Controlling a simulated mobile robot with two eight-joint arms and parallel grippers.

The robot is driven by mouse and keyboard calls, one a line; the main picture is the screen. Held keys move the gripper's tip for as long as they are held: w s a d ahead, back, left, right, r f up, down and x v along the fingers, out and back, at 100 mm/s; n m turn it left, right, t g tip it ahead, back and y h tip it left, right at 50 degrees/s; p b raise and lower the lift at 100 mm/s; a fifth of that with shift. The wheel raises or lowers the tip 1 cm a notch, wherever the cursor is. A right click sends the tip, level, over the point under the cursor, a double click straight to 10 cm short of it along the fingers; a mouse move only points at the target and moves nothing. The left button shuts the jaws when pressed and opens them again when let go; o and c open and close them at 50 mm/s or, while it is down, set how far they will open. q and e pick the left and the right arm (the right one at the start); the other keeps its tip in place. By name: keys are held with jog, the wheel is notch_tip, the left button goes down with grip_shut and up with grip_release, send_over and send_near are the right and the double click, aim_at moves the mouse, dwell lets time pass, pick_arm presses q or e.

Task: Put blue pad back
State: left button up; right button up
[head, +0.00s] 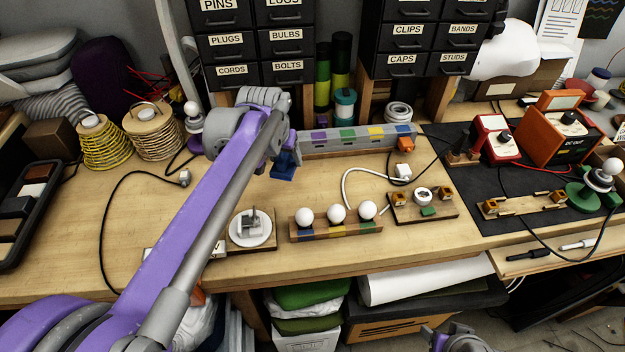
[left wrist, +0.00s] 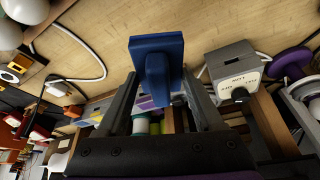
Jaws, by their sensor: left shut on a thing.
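The blue pad (head: 283,173) is held by my left gripper (head: 288,158) above the bench, just left of the long grey rack's near-left end. In the left wrist view the blue pad (left wrist: 157,46) shows as a flat block with a raised grip, and the fingers (left wrist: 160,90) close on it from both sides. The grey rack (head: 350,148) stands at the back of the bench, with purple, green and yellow patches along it. Its left end is partly hidden by my wrist. My right gripper's fingers do not show.
A wooden strip with three white balls (head: 336,213) and a round white dish on a board (head: 252,229) stand in front. A white cable (head: 358,172) lies right of the pad. Wire coils (head: 154,133) stand left. Bare bench (head: 140,215) lies left of my arm.

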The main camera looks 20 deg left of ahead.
aim_at(282, 171)
pick_arm(q)
jog(key=shift+w+d+f, duration=0.2)
jog(key=shift+w, duration=0.05)
notch_tip(282, 171, down, 5)
jog(key=shift+s+f, duration=0.1)
jog(key=shift+s, duration=0.05)
jog(key=shift+f+b, duration=0.35)
jog(key=shift+f, duration=1.8)
jog(key=shift+f, duration=0.15)
jog(key=o, duration=1.4)
jog(key=shift+o, duration=0.2)
jog(key=p+v, duration=0.1)
jog(key=v, duration=1.1)
